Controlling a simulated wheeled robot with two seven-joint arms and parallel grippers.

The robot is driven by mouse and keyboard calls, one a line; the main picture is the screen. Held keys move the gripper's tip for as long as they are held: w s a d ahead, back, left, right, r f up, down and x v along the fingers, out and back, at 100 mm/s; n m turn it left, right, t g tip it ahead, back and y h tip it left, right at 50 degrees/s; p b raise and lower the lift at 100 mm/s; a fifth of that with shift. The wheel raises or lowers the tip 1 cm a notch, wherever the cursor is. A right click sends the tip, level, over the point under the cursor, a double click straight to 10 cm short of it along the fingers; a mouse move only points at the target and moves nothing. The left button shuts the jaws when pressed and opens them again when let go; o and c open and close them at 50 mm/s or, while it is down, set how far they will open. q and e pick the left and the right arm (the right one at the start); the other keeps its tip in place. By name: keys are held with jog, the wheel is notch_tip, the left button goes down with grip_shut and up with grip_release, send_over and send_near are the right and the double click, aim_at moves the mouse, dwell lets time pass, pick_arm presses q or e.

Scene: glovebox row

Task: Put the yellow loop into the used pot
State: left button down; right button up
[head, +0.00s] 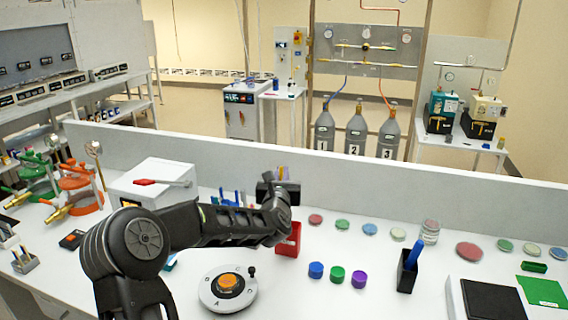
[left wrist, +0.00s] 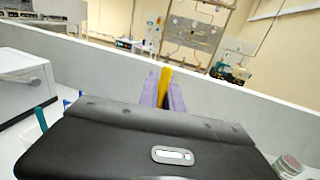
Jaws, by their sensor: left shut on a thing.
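My left gripper (head: 281,174) is raised over the back part of the bench, near the low wall. In the left wrist view its purple fingers (left wrist: 163,92) are shut on the yellow loop (left wrist: 164,83), which stands up between them as a narrow yellow strip. A red pot (head: 289,241) stands on the bench below the gripper, partly hidden by my arm. A black pot (head: 407,274) with a blue handle in it stands further right. I cannot read a label on either, so I cannot tell which is the used pot. My right gripper is out of view.
A round device with an orange centre (head: 228,289) stands in front of the red pot. Blue (head: 316,270), green and purple caps sit to its right. Several coloured dishes lie along the low wall (head: 400,193). A white box (head: 150,181) stands behind my arm.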

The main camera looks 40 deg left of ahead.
pick_arm(q)
jog(key=shift+w+a, duration=0.1)
jog(key=shift+s+r, duration=0.15)
jog(key=shift+s, duration=0.05)
jog(key=shift+w+f, duration=0.1)
jog(key=shift+f, duration=0.15)
notch_tip(320, 180, down, 10)
jog(key=b, duration=1)
jog(key=shift+f+b, duration=0.5)
jog(key=shift+b, duration=0.4)
dwell(0.7)
jog(key=c, duration=1.5)
grip_release()
